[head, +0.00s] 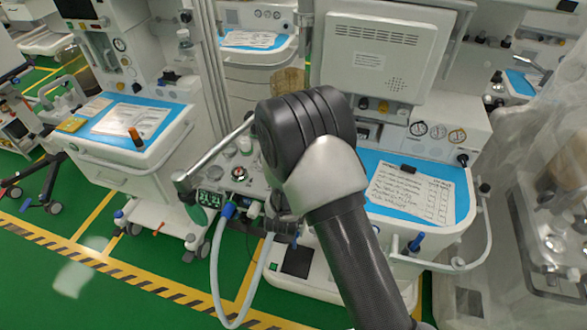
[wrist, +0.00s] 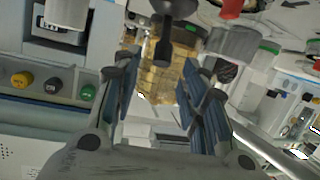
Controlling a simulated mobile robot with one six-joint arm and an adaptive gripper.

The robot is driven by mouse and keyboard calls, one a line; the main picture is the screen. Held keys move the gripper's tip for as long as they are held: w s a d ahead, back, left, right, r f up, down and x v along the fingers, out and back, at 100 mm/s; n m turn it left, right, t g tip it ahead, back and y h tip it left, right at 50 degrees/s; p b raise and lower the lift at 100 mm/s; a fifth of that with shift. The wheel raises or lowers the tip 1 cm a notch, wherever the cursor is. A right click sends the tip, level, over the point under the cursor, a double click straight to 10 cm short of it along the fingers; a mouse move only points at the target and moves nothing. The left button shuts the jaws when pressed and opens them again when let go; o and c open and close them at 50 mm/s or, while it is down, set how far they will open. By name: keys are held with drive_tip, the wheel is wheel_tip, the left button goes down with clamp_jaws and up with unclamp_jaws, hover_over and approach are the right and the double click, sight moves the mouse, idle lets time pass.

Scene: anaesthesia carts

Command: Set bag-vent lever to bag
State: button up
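In the wrist view my gripper (wrist: 159,72) is open, with its two blue-padded fingers apart. A dark lever-like part with a round hub (wrist: 163,48) shows between and just beyond the fingertips; it looks like the bag-vent lever, but I cannot read its setting. I cannot tell whether either finger touches it. A tan, grainy canister (wrist: 158,84) is behind it. In the head view my arm covers the middle of the cart and hides the lever; the canister (head: 288,81) shows above the arm's dark joint.
A pale hose with a blue connector (head: 228,210) hangs left of my arm. A metal bar (head: 215,150) with a grey end crosses there. A blue worktop with a paper checklist (head: 410,192) is at right. Another cart (head: 135,118) stands at left.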

drive_tip(key=d+v, duration=0.1)
drive_tip(key=v, duration=0.5)
drive_tip(key=shift+a, duration=0.5)
drive_tip(key=shift+s, duration=0.15)
drive_tip(key=s+d+r+g+y, duration=0.2)
drive_tip(key=s+r+g, duration=0.15)
drive_tip(key=r, duration=0.45)
drive_tip(key=s+d+r+g+y, duration=0.1)
drive_tip(key=s+r+g+y, duration=0.1)
drive_tip(key=s+r, duration=0.45)
drive_tip(key=s+d+r+g, duration=0.1)
drive_tip(key=s+d+r, duration=0.1)
drive_tip(key=s, duration=0.5)
drive_tip(key=s+d+r+g+h, duration=0.1)
drive_tip(key=s+d, duration=0.3)
drive_tip(key=s, duration=0.4)
drive_tip(key=s+d+r+g, duration=0.2)
drive_tip(key=s+d, duration=0.1)
drive_tip(key=s, duration=0.5)
drive_tip(key=shift+d+r+n+g+h, duration=0.3)
drive_tip(key=shift+r+n+g, duration=0.05)
drive_tip(key=shift+r+n, duration=0.05)
drive_tip(key=shift+o, duration=0.4)
